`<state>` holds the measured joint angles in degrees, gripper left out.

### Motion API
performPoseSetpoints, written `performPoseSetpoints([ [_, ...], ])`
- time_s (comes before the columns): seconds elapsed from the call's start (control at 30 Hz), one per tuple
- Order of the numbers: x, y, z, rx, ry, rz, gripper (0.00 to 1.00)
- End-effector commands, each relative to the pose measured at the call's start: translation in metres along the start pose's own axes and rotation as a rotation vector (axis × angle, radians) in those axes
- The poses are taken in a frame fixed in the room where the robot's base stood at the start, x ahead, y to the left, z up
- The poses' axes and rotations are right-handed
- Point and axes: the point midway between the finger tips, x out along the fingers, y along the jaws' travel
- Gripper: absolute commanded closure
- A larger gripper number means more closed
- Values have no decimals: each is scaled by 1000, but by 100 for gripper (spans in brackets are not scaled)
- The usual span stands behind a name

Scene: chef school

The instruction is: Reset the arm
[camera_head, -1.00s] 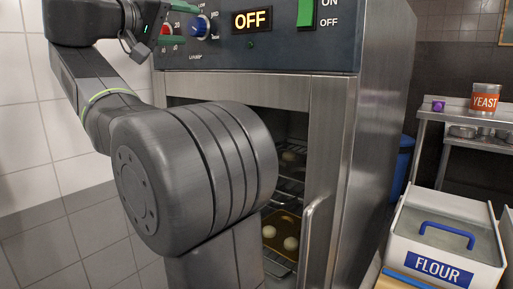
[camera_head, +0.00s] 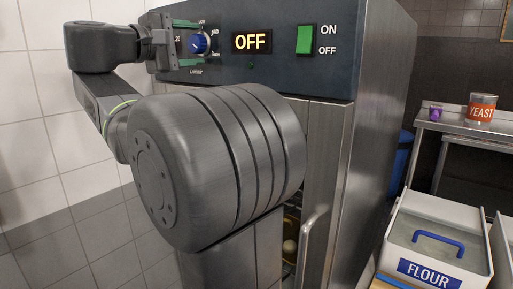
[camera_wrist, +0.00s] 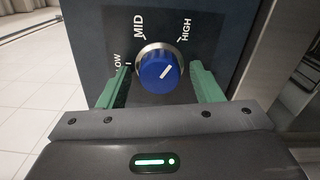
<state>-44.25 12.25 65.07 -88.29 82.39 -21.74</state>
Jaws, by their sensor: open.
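My gripper (camera_head: 192,41) is in front of the oven's control panel (camera_head: 275,68) at the upper left of the head view. In the wrist view my gripper (camera_wrist: 158,78) is open, with one green finger on each side of a blue knob (camera_wrist: 157,71). I see gaps between the fingers and the knob and cannot tell how deep they reach around it. The blue knob also shows in the head view (camera_head: 199,43). My arm covers much of the oven front.
The oven display (camera_head: 252,42) reads OFF, beside a green switch (camera_head: 305,39). A vertical door handle (camera_head: 313,228) stands out below. A white FLOUR bin (camera_head: 432,225) is at the lower right. A YEAST can (camera_head: 481,107) stands on a steel table behind. Tiled wall is at left.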

Motion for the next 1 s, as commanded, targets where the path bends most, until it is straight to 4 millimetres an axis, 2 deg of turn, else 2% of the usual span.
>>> performPoseSetpoints([
  [0.6,0,2,1,-611,0,-1,41],
  [0.8,0,0,1,-722,0,0,41],
  [1.0,0,-1,1,-756,0,0,41],
])
